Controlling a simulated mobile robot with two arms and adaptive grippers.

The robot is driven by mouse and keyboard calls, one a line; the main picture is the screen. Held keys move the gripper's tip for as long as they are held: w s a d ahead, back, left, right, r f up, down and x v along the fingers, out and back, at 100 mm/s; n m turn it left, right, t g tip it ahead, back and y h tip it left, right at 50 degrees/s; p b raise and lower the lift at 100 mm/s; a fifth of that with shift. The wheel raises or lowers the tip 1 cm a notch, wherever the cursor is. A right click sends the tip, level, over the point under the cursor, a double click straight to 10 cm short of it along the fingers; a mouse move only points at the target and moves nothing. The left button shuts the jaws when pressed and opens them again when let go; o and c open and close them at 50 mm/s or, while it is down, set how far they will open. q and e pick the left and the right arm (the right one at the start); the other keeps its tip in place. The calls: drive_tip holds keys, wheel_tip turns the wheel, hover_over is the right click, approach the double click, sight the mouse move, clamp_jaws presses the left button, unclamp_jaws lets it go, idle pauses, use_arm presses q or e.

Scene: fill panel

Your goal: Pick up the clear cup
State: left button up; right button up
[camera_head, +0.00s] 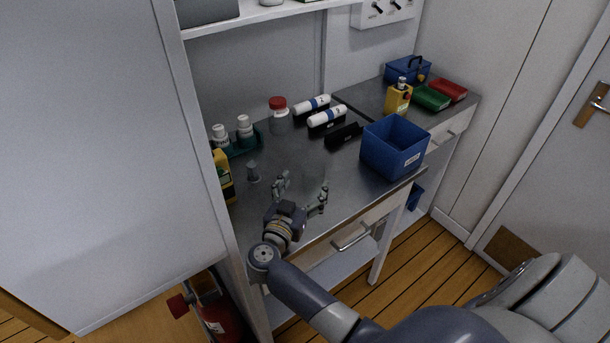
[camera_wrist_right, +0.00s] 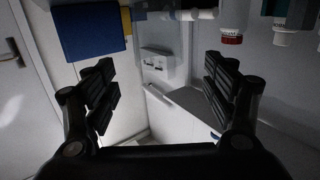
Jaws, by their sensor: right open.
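The clear cup (camera_head: 315,173) is a faint see-through shape on the steel worktop, just beyond my right gripper in the head view. Its outline is hard to make out. My right gripper (camera_head: 303,184) is over the front part of the worktop with its two fingers spread and nothing visibly held. The right wrist view also shows the right gripper (camera_wrist_right: 160,88) with its fingers wide apart. My left gripper is not in view.
A blue bin (camera_head: 387,154) stands right of the gripper.

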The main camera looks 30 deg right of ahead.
sight(317, 162)
drive_tip(key=shift+w+d, duration=0.3)
drive_tip(key=shift+w, duration=0.05)
drive_tip(key=x, duration=0.2)
drive_tip(key=shift+d+r+p, duration=0.1)
drive_tip(key=shift+d+p, duration=0.2)
drive_tip(key=x, duration=0.3)
drive_tip(key=shift+w+d, duration=0.4)
drive_tip(key=c, duration=1)
drive_tip(key=shift+c, duration=1.3)
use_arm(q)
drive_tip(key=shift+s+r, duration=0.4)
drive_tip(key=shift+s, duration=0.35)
